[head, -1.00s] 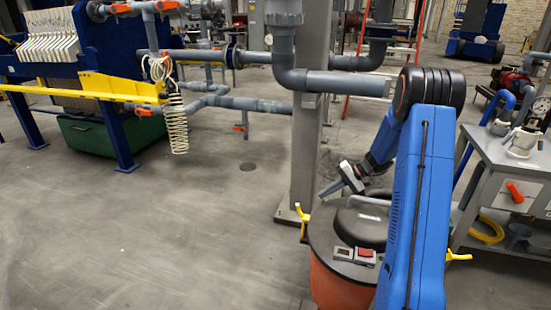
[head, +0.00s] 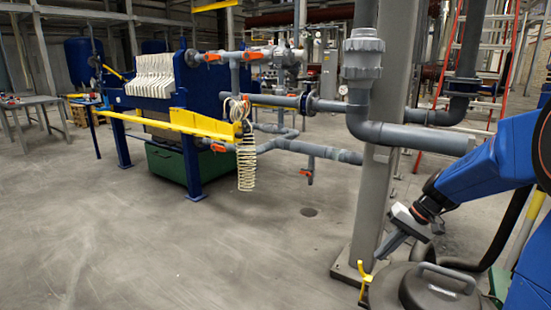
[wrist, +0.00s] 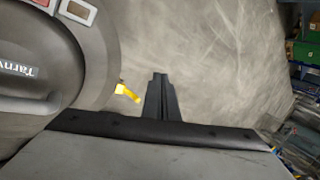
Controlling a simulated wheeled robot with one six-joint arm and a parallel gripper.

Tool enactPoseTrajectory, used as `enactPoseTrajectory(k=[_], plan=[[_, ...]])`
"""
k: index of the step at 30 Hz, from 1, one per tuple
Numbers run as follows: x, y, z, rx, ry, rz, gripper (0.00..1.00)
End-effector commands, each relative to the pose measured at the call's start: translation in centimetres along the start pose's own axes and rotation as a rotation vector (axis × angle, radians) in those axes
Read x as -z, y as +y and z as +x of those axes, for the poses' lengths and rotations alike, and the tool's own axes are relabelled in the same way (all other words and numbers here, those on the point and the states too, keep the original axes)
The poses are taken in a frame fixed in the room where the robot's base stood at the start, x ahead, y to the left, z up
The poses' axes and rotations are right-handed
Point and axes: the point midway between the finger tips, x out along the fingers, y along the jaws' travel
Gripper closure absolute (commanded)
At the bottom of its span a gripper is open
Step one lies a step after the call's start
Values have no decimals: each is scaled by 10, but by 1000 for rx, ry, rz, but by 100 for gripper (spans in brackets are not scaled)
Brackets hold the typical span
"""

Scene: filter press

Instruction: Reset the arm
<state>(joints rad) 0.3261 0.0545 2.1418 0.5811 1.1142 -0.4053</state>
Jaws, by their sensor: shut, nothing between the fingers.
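My blue arm comes in from the right edge of the head view. My gripper (head: 387,247) points down and to the left, just above and left of the grey drum lid and close to the grey steel column (head: 374,200). In the wrist view my gripper (wrist: 158,78) shows its dark fingers together and empty, with bare concrete floor beyond them.
Grey pipes (head: 410,135) run from the column. The filter press (head: 175,90) is at left behind a yellow bar. Open floor (head: 200,240) lies front left.

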Motion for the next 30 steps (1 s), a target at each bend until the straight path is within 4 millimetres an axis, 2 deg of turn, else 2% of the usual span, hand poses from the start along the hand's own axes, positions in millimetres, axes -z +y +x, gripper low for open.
enactPoseTrajectory(k=[1,6,13,22,30], plan=[[-14,-7,-5,-22,8,-17,100],[-54,-21,-17,-96,34,-62,100],[-107,-32,-30,-190,81,-120,100],[-172,-34,-43,-301,162,-196,100],[-225,-25,-51,-387,253,-262,100]])
